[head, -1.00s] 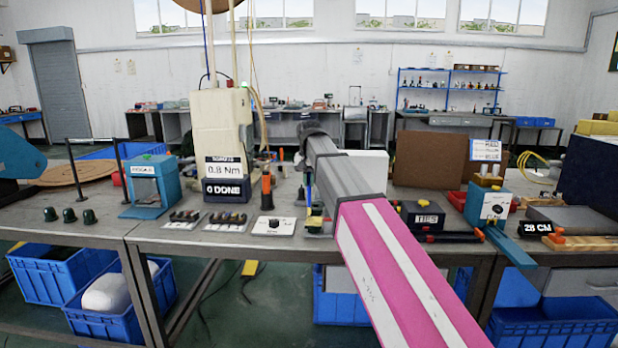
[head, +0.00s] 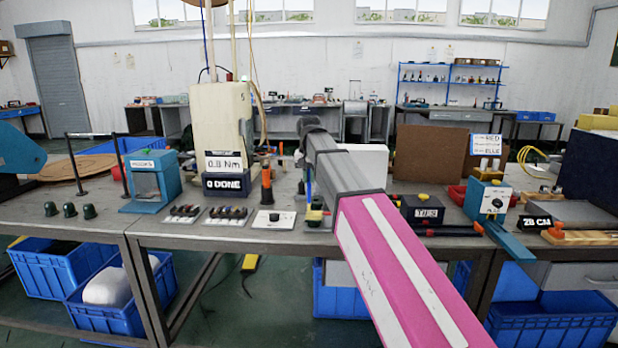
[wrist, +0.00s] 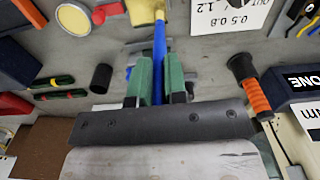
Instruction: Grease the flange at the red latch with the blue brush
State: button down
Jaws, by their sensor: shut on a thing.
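My gripper (wrist: 160,82) has green fingers shut on the blue brush (wrist: 160,48). In the wrist view the brush's blue handle runs up between the fingers, and its far end lies over or against a cream and yellow block (wrist: 143,12). I cannot tell whether it touches. A small red piece (wrist: 107,12) lies beside that block; I cannot tell whether it is the red latch. The flange is not clearly made out. In the head view the blue brush (head: 308,182) stands above a small fixture with a yellow part (head: 315,211), and my arm hides most of my gripper.
An orange-handled tool (head: 266,186) stands left of the brush, beside the DONE box (head: 227,186). A white dial plate (head: 272,221) lies in front. The black box with a yellow button (head: 422,209) and the blue device (head: 487,203) stand to the right.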

jog(key=shift+f, duration=0.3)
jog(key=shift+w, duration=0.15)
jog(key=shift+w, duration=0.35)
jog(key=shift+s, duration=0.2)
jog(key=shift+s, duration=0.7)
